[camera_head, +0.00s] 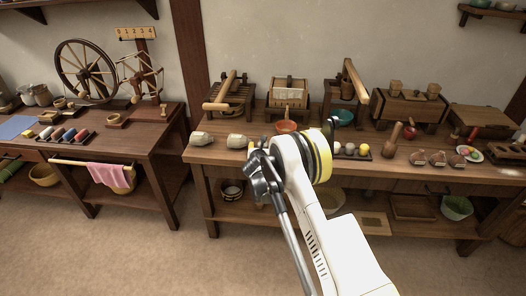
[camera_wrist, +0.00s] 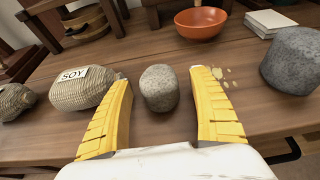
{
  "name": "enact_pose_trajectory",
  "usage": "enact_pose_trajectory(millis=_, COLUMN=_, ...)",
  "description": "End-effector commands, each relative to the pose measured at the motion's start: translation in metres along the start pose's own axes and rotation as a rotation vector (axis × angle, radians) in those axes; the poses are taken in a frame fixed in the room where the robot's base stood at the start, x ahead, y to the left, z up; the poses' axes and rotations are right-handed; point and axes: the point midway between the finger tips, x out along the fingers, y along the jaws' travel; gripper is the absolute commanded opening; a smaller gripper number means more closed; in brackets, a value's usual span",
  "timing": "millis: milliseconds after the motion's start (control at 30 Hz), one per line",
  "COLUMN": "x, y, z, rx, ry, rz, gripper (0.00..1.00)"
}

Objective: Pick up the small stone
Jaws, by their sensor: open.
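A small grey stone (camera_wrist: 159,88) stands on the wooden table in the wrist view, a rounded, speckled block. My gripper (camera_wrist: 163,100) is open, with one yellow finger to the left of the stone and one to the right. The stone lies between the fingers, with a visible gap on each side, and neither finger appears to touch it. In the head view my arm hides the stone, and the fingertips of my gripper cannot be made out there. A larger grey stone (camera_wrist: 292,62) stands further right in the wrist view.
A woven bundle labelled SOY (camera_wrist: 82,89) lies just left of my left finger, with another bundle (camera_wrist: 12,101) beyond it. An orange bowl (camera_wrist: 201,23) and white tiles (camera_wrist: 270,22) stand behind. Small crumbs lie by the right finger. The workbench (camera_head: 222,154) carries several wooden devices along the back.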

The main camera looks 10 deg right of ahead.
Motion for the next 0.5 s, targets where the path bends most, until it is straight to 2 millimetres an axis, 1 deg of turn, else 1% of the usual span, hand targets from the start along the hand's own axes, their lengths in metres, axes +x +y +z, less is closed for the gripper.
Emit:
enact_pose_trajectory(millis=167, x=-0.0001, y=-0.0001, z=0.0011, rx=0.0, ry=0.0, rz=0.0, gripper=0.7)
enact_pose_trajectory(millis=267, x=-0.0002, y=-0.0001, z=0.001, rx=0.0, ry=0.0, rz=0.0, gripper=0.44)
enact_pose_trajectory(millis=300, x=-0.0002, y=-0.0001, z=0.001, rx=0.001, ry=0.0, rz=0.0, gripper=0.32)
enact_pose_trajectory(millis=400, x=-0.0003, y=-0.0001, z=0.001, rx=0.001, ry=0.0, rz=0.0, gripper=0.03)
enact_pose_trajectory(millis=500, x=-0.0003, y=0.0, z=0.0013, rx=0.0, ry=0.0, rz=0.0, gripper=0.02)
